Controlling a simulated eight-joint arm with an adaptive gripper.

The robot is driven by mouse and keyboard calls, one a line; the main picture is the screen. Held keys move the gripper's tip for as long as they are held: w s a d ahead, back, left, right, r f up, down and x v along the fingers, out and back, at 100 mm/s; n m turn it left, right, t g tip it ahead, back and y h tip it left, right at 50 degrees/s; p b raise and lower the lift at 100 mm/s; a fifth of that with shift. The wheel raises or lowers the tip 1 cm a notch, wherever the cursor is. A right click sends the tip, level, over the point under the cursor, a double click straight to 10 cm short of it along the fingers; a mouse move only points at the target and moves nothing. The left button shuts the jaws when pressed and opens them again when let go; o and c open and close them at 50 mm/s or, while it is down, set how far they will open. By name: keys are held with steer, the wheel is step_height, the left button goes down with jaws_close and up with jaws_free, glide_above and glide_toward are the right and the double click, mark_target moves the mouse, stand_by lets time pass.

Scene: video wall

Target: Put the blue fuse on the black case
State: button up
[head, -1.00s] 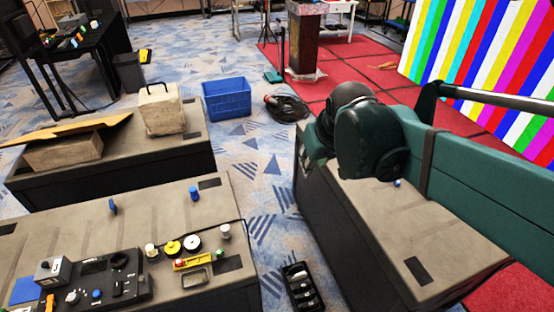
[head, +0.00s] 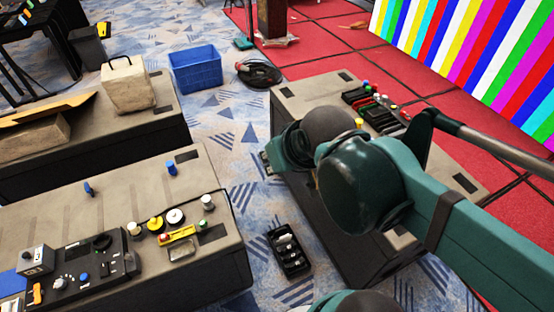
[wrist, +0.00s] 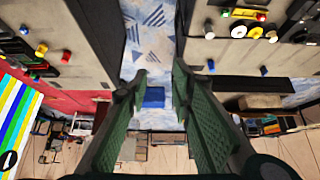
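A small upright blue cylinder (head: 171,168), which looks like the blue fuse, stands on the top of the left front case (head: 120,185). It also shows in the wrist view (wrist: 211,66). A second small blue piece (head: 87,188) stands to its left. The large cases have black sides and tan-grey tops; I cannot tell which one the task calls the black case. A small open black case (head: 288,252) with several pieces in it lies on the floor between them. My gripper's two green-padded fingers (wrist: 158,82) are apart with nothing held, above the aisle between the cases.
Another large case (head: 285,95) at the right bears several small coloured parts (head: 375,105), partly behind my arm. Knobs and a control panel (head: 75,268) crowd the left case's front. A blue crate (head: 195,68) and a cable coil (head: 259,73) lie on the floor behind.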

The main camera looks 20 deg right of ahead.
steer(key=shift+o, duration=0.4)
steer(key=shift+o, duration=1.4)
steer(key=shift+w+d, duration=0.1)
